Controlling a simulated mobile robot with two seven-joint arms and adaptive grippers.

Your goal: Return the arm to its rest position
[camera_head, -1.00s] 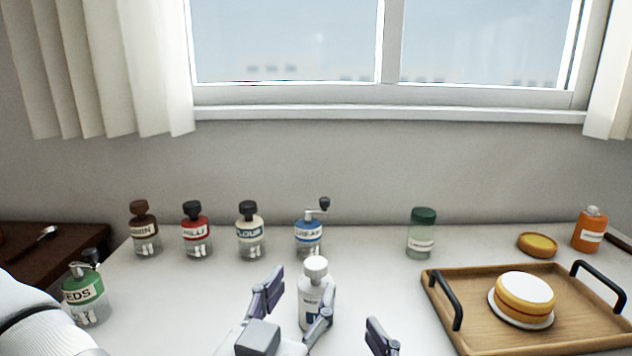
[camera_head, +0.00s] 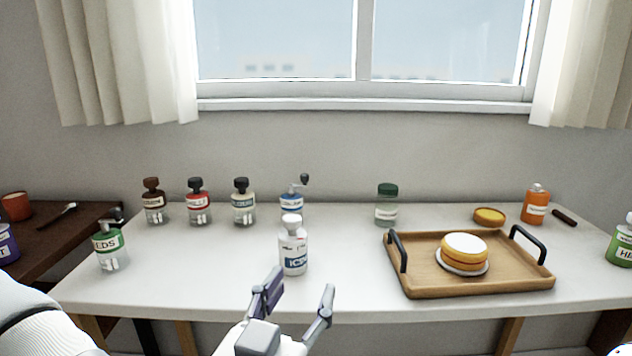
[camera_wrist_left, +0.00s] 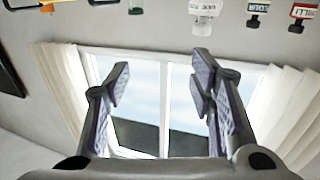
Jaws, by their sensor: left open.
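My left gripper (camera_head: 296,300) is open and empty in the head view, just in front of the white table's near edge. Its two fingers also show spread apart in the left wrist view (camera_wrist_left: 158,85), with nothing between them. A white bottle with a blue label (camera_head: 293,246) stands upright on the table just beyond the fingertips, apart from them. My right gripper does not show clearly in the head view.
The white table (camera_head: 200,290) holds several jars along the back. A wooden tray (camera_head: 510,284) with a yellow-and-white round stack (camera_head: 463,252) stands right of the bottle. A green-labelled jar (camera_head: 108,248) is at the left. A dark side table (camera_head: 70,232) adjoins at the left.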

